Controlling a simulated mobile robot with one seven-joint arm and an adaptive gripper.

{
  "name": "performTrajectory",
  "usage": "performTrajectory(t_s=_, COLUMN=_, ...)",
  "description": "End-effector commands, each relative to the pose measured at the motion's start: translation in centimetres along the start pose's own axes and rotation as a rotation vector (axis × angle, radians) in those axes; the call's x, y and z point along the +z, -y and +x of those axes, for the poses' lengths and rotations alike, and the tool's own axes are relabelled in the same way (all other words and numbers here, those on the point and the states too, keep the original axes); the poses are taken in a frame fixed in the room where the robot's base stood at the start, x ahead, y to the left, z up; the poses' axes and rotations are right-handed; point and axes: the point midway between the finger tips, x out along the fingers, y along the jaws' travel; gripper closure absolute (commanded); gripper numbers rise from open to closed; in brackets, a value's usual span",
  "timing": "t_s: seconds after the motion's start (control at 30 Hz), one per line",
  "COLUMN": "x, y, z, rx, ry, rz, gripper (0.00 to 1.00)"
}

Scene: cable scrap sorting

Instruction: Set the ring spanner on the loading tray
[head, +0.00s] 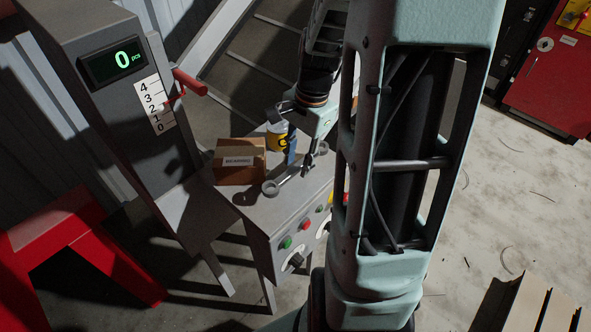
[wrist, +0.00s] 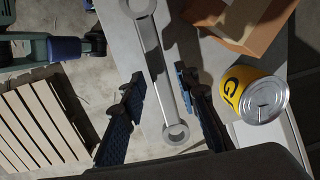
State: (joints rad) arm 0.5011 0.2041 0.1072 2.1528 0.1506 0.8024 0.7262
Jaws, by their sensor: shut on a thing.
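The ring spanner (head: 270,188) is a grey bar with a ring at each end, over the top of the grey console (head: 252,208). In the wrist view the spanner (wrist: 175,132) runs lengthwise between both blue-black fingers. My gripper (head: 303,160) is shut on the shaft; in the wrist view my gripper (wrist: 160,82) has one finger on each side of it. I cannot tell whether the spanner touches the console top. A grey tray-like plate (head: 188,208) at the foot of the display machine may be the loading tray; nothing shows on it.
A cardboard box (head: 240,168) and a yellow can (head: 277,140) stand on the console close to the spanner. The grey machine (head: 115,95) reads 0 pcs and has a red lever (head: 190,82). A red stand (head: 60,245) is at left. A wooden pallet (wrist: 40,125) lies below.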

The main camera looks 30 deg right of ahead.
Motion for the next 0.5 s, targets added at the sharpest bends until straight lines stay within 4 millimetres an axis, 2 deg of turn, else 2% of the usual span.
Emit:
performTrajectory(t_s=0.1, x=0.7, y=0.2, z=1.6, rx=0.004, ry=0.005, rz=-0.002, gripper=1.0)
performTrajectory(t_s=0.23, x=0.4, y=0.0, z=3.4, rx=0.003, ry=0.004, rz=0.0, gripper=1.0)
performTrajectory(t_s=0.5, x=0.2, y=0.0, z=3.9, rx=0.0, ry=0.001, rz=-0.001, gripper=1.0)
